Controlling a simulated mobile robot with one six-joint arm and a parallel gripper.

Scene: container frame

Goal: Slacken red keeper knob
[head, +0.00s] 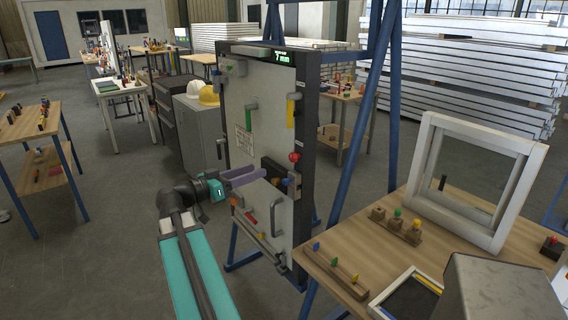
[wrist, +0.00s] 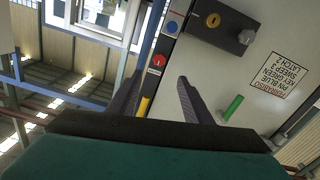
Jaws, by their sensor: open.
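The red knob (head: 294,157) sits on the dark right edge of the upright grey panel (head: 240,105) in the head view. In the wrist view a round red knob (wrist: 157,62) with a pale mark shows beyond the fingertips, between their lines. My gripper (head: 262,175) reaches toward the panel from the left. In the wrist view my gripper (wrist: 155,80) is open, its two dark fingers apart with nothing between them. The knob appears clear of both fingers; the exact gap is hard to judge.
A blue disc (wrist: 172,26), yellow bar (wrist: 144,106), green handle (wrist: 232,108) and black block with a yellow disc (wrist: 212,20) are near the fingers. A display (head: 284,57) reads 7 mm. A blue stand (head: 362,130) and wooden table (head: 430,255) stand right.

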